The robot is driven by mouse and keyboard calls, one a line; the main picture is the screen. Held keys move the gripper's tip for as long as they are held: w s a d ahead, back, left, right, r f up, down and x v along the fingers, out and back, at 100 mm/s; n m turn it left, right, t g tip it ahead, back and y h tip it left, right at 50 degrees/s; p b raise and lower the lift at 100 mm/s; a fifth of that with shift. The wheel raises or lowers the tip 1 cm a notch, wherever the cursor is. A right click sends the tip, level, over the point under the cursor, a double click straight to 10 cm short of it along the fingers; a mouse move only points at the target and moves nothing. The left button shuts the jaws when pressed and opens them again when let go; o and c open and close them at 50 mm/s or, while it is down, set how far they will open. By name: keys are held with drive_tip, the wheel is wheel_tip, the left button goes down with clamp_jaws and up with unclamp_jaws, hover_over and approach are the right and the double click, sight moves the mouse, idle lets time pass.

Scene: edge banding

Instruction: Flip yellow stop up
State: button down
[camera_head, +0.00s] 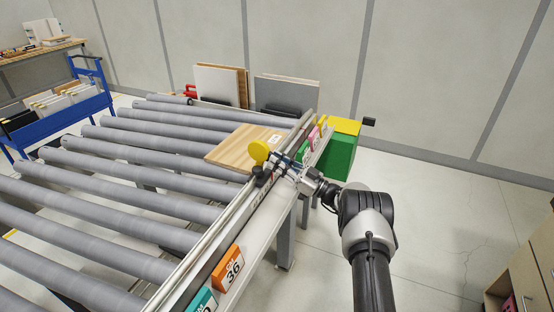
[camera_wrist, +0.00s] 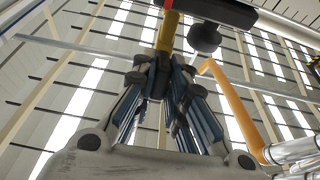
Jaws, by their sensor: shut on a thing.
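The yellow stop (camera_head: 259,151) shows its round yellow disc above the fence rail, next to the near right corner of the wooden panel (camera_head: 243,147). My gripper (camera_head: 272,162) is right beside the disc and shut on the stop. In the wrist view, my gripper (camera_wrist: 163,75) has its fingers closed together around a yellow bar (camera_wrist: 167,32), which I take to be part of the stop. The fingers hide the lower end of this bar. I cannot see the stop's pivot clearly.
A black knob (camera_wrist: 205,38) hangs close to the fingertips in the wrist view, and an orange bar (camera_wrist: 235,110) runs along their right. Grey rollers (camera_head: 110,190) fill the left. An orange label block marked 36 (camera_head: 227,268) and a green box (camera_head: 337,158) flank the rail.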

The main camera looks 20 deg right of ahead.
drive_tip(key=c, duration=1.6)
unclamp_jaws()
drive_tip(key=shift+s, duration=0.1)
drive_tip(key=v, duration=1.2)
